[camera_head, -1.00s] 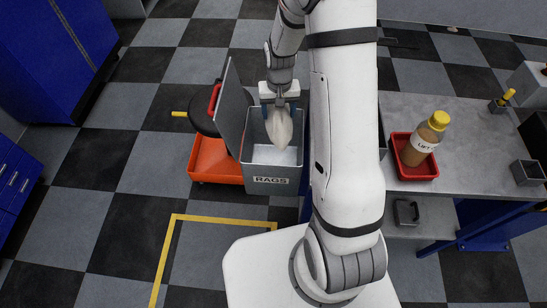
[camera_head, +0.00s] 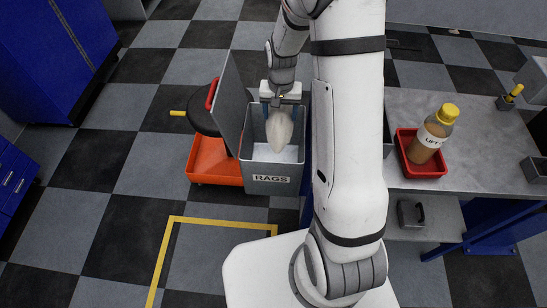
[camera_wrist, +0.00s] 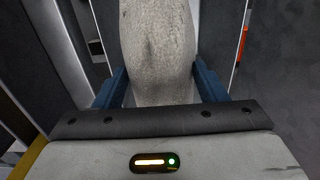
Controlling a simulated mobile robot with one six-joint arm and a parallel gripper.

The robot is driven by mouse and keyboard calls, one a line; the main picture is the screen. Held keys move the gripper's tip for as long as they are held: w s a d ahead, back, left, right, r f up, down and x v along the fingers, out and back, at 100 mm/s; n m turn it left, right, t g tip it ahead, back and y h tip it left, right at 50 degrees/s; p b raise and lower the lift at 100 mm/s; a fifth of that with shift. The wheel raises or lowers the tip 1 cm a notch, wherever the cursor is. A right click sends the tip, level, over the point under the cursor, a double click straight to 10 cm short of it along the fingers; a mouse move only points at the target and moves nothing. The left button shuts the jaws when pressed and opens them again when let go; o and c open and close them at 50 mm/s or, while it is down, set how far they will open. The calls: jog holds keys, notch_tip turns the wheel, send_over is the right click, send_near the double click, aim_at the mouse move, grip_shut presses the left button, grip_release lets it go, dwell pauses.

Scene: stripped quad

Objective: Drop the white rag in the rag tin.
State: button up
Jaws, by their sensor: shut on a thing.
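The white rag (camera_head: 279,131) hangs from my gripper (camera_head: 280,108), which is shut on it. The rag tin (camera_head: 268,179) is a grey box labelled RAGS, with its lid (camera_head: 232,112) standing open on the left. In the head view the rag hangs over the tin's open mouth; its lower tip shows against the tin's pale inside. I cannot tell exactly how deep the tip is. In the wrist view the rag (camera_wrist: 158,50) is pinched between the two blue fingers (camera_wrist: 160,88), and grey walls show on both sides.
An orange tray (camera_head: 212,164) with a dark round thing (camera_head: 203,112) stands left of the tin. On the right, a workbench (camera_head: 470,130) carries a red tray (camera_head: 421,167) with a LIFT-labelled bottle (camera_head: 432,135). Yellow tape (camera_head: 205,221) marks the checkered floor in front.

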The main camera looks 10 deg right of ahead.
jog(key=o, duration=1)
jog(key=shift+o, duration=0.2)
notch_tip(320, 180, up, 7)
jog(key=shift+f+b, duration=0.1)
jog(key=shift+b, duration=0.25)
jog(key=shift+r, duration=0.55)
jog(key=shift+s+r, duration=0.1)
jog(key=shift+r, duration=0.05)
jog(key=s+r+n+t, duration=0.1)
jog(key=s+r, duration=0.4)
jog(key=s, duration=0.5)
jog(key=s+r+n+t, duration=0.2)
jog(key=s+r, duration=0.4)
jog(key=s, duration=0.5)
jog(key=shift+s+a+n, duration=0.3)
jog(key=shift+a, duration=0.15)
